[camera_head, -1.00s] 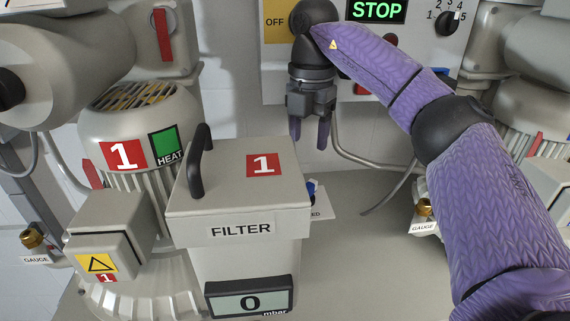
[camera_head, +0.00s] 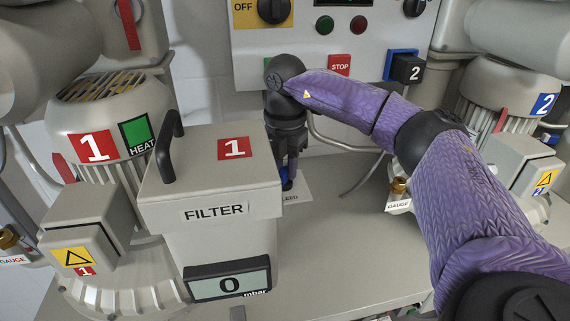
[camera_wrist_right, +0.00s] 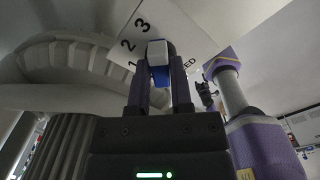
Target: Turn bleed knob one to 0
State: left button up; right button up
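Bleed knob one, blue with a white part (camera_wrist_right: 157,52), stands on a white numbered plate behind the filter box. In the head view the blue knob (camera_head: 285,175) is partly hidden by the box and my fingers; the plate (camera_head: 297,192) shows part of the word BLEED. In the right wrist view the plate (camera_wrist_right: 185,35) shows 1, 2 and 3; the knob's setting is unclear. My right gripper (camera_wrist_right: 160,70) points down with its fingers on either side of the knob, apart; firm contact is not visible. My left gripper is not in view.
The grey filter box (camera_head: 208,190) with a black handle (camera_head: 168,145) stands close in front of my right gripper. A control panel (camera_head: 330,60) with a red STOP button is behind. A gauge fitting (camera_head: 398,190) stands to the right; some grey tabletop (camera_head: 330,245) is clear.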

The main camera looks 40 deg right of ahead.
grip_shut()
jog(key=shift+n, duration=0.3)
jog(key=n+p, duration=0.1)
jog(key=n, duration=0.3)
jog(key=shift+w+r+n+p, duration=0.1)
jog(key=shift+n+p, duration=0.2)
jog(key=shift+p, duration=0.1)
jog(key=n+p, duration=0.1)
jog(key=n, duration=0.4)
jog(key=shift+a, duration=0.15)
jog(key=n, duration=0.6)
jog(key=shift+w+a+p, duration=0.1)
jog(key=shift+a+p, duration=0.05)
jog(key=shift+p, duration=0.25)
jog(key=n, duration=0.5)
jog(key=shift+a+n, duration=0.1)
jog(key=shift+n, duration=0.2)
jog(key=o, duration=0.5)
grip_release()
